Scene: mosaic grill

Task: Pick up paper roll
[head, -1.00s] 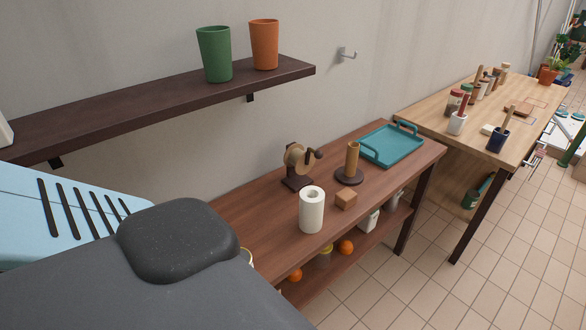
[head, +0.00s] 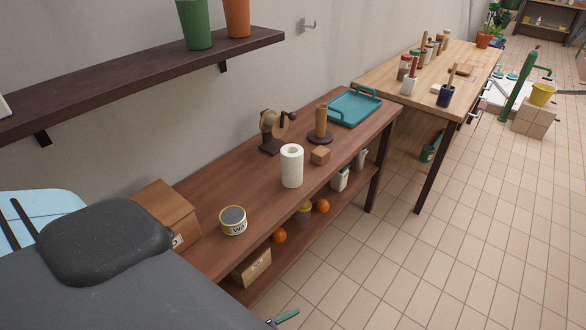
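The white paper roll (head: 291,166) stands upright on the brown wooden table (head: 222,185), near its front edge. A small wooden block (head: 320,155) sits just right of it. A wooden post on a dark round base (head: 320,127) stands behind the block.
A tape dispenser (head: 271,132) stands behind the roll and a teal tray (head: 354,106) lies at the table's far end. A tin (head: 233,220) and a wooden box (head: 163,211) are nearer. A dark shelf (head: 120,80) overhangs left. Tiled floor at right is open.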

